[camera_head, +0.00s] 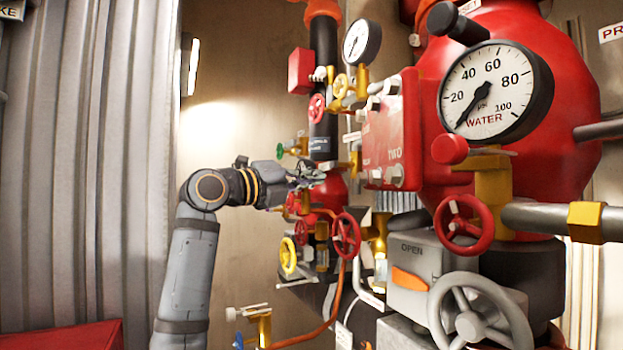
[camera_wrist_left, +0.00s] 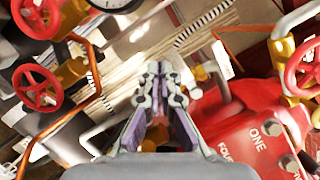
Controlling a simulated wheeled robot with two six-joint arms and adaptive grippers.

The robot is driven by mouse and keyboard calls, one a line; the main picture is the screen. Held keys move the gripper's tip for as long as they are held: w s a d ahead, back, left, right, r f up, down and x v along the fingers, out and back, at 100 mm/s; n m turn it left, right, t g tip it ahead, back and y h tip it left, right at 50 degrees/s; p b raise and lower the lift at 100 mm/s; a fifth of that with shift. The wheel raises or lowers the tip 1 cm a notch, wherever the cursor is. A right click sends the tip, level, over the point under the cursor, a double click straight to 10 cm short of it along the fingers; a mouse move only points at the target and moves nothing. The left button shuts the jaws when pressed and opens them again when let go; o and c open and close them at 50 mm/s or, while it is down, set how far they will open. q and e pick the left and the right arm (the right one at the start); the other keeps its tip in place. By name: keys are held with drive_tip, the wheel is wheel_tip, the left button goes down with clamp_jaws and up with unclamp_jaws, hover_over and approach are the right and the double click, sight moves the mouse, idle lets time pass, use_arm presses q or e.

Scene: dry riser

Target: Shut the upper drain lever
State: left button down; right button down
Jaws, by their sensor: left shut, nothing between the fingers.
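My left gripper (camera_head: 318,175) reaches in from the left, at the red and black riser pipework. It is shut with nothing between its fingers. In the left wrist view its fingertips (camera_wrist_left: 160,72) are together, in front of blurred pipes and a pale panel. I cannot pick out the upper drain lever for sure; the gripper may hide it. A small brass valve with a green handle (camera_head: 280,151) is just above and left of the gripper. A brass fitting with a pale lever (camera_head: 255,314) is low down, apart from it. My right gripper is not in view.
Red handwheels (camera_head: 346,235) and a yellow handwheel (camera_head: 288,255) crowd below the gripper. A red box marked TWO (camera_head: 392,130) is close on its right. A water gauge (camera_head: 495,90) and a grey handwheel (camera_head: 478,315) stand nearer right. The left wall is corrugated.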

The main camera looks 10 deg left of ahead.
use_arm(q)
drive_tip(key=v, duration=0.7)
drive_tip(key=shift+s+a, duration=0.15)
